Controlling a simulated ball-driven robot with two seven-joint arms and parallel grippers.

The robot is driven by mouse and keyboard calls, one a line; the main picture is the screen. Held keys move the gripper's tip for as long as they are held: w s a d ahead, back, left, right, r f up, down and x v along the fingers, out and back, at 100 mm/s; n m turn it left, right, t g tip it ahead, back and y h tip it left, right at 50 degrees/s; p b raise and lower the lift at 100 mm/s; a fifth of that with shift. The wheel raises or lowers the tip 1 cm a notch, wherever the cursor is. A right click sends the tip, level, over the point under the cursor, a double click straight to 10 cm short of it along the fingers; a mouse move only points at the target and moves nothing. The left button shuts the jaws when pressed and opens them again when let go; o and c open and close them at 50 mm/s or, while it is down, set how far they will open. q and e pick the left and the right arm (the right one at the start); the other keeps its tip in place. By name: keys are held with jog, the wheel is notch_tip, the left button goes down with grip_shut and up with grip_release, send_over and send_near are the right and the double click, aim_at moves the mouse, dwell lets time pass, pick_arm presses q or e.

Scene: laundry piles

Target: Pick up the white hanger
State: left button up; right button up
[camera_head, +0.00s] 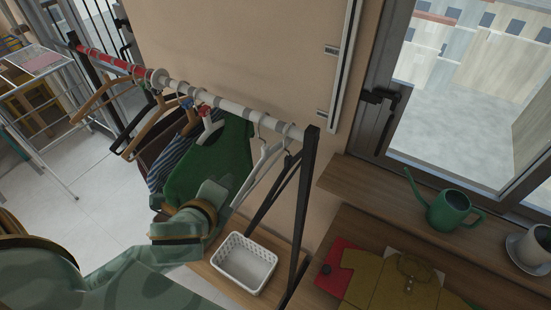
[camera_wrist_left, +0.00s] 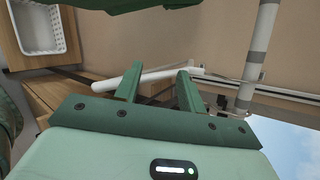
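The white hanger (camera_head: 258,168) hangs empty by its hook from the rod, near the rod's right end, next to the green shirt. My left gripper (camera_head: 222,190) reaches in from the left, just left of the hanger and in front of the shirt's lower part; its fingers are hard to make out there. In the left wrist view the two green fingers (camera_wrist_left: 158,84) stand apart with a gap and nothing clamped. The white hanger's bar (camera_wrist_left: 118,81) crosses behind or at the fingertips there; I cannot tell whether it touches. My right gripper is not in view.
The rod (camera_head: 235,107) carries several wooden hangers and a green shirt (camera_head: 212,160). A white basket (camera_head: 244,263) stands below. A shelf at right holds a green watering can (camera_head: 447,208).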

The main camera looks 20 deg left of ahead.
aim_at(263, 151)
pick_arm(q)
jog(key=r+m+h, duration=0.1)
jog(key=m, duration=0.2)
jog(key=w+d+r+m+t, duration=0.1)
jog(key=m, duration=0.3)
jog(key=r+m+h, duration=0.1)
jog(key=m, duration=0.3)
jog(key=shift+w+d+r+t+h, duration=0.2)
jog(key=shift+d+r+t+h, duration=0.1)
jog(key=shift+d+r+t, duration=0.1)
jog(key=w+f+m+b, duration=0.1)
jog(key=w+m, duration=0.1)
jog(key=w, duration=0.1)
jog(key=w+d+f+m+h, duration=0.1)
jog(key=w+m, duration=0.1)
jog(key=w, duration=0.1)
jog(key=w+m+b, duration=0.1)
jog(key=w+m, duration=0.1)
jog(key=w, duration=0.1)
jog(key=shift+d+f+m+h+b, duration=0.3)
jog(key=shift+f+b, duration=0.05)
jog(key=shift+f, duration=0.05)
jog(key=x, duration=0.6)
jog(key=shift+w+a+r, duration=0.2)
jog(key=shift+w+a, duration=0.05)
jog(key=shift+w, duration=0.15)
jog(key=shift+s, duration=0.1)
grip_shut()
